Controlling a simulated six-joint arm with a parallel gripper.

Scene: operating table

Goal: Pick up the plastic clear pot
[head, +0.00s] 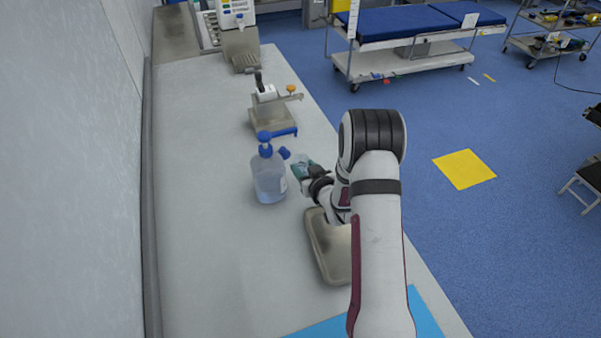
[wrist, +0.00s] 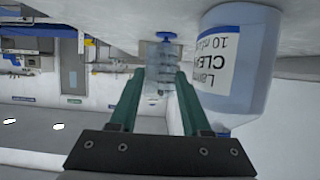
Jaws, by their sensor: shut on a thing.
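A small clear plastic pot (wrist: 160,68) shows between the tips of two green fingers in the wrist view. My gripper (wrist: 158,82) is shut on it. A blue piece shows just above the pot in that view; I cannot tell if it belongs to the pot or lies behind it. In the head view my gripper (head: 301,168) is over the counter, just right of a clear bottle with a blue pump top (head: 269,182). The pot (head: 301,158) is small there and partly hidden by the fingers.
The labelled bottle (wrist: 238,60) is close beside the right finger in the wrist view. A metal tray (head: 323,249) lies under my arm. A device with a blue base (head: 272,119) stands farther back. The counter's left side (head: 205,230) is clear.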

